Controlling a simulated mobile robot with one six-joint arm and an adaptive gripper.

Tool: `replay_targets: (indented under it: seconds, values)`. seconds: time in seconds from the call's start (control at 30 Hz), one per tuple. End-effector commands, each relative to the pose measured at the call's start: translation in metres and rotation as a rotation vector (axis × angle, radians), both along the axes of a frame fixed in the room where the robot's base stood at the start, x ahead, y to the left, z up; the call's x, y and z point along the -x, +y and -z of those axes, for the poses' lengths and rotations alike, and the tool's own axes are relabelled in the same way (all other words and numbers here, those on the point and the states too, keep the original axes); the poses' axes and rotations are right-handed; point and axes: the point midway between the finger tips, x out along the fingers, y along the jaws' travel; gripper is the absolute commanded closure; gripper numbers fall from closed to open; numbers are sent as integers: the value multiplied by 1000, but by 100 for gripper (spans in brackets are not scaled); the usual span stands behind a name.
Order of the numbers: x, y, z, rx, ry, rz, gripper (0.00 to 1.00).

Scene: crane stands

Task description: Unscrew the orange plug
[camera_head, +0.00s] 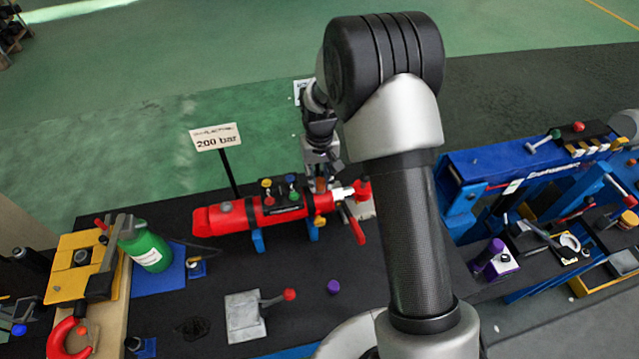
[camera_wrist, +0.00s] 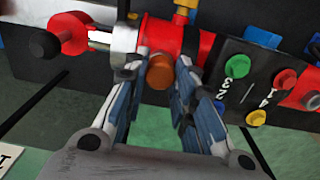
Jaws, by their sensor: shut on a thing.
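The orange plug (camera_wrist: 160,74) is a round knob on the side of the red cylinder (camera_head: 235,218), near its silver end. In the wrist view it sits between my fingertips. In the head view the plug (camera_head: 320,186) is mostly hidden under my gripper (camera_head: 321,172), which reaches down to it from above. My gripper (camera_wrist: 164,62) is shut on the orange plug, with a blue-grey finger on each side. The red cylinder also shows in the wrist view (camera_wrist: 160,35).
Green, red, blue and yellow numbered plugs (camera_wrist: 250,90) stand on the cylinder beside my right finger. A red lever (camera_head: 355,225) hangs at the silver end. A 200 bar sign (camera_head: 216,138) stands behind. A grey block with a red-knobbed lever (camera_head: 243,315) and a purple cap (camera_head: 333,287) lie in front.

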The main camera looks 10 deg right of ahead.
Motion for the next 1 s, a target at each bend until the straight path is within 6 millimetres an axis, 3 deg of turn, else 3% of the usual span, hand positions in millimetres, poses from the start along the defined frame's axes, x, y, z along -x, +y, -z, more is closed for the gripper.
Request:
replay_targets:
  seconds: [0.47, 0.8, 1.0]
  values:
    - [0, 0, -2, 0, -1, -6, 100]
    - [0, 0, -3, 0, -1, -389, 100]
    - [-1, 0, -3, 0, -2, -455, 100]
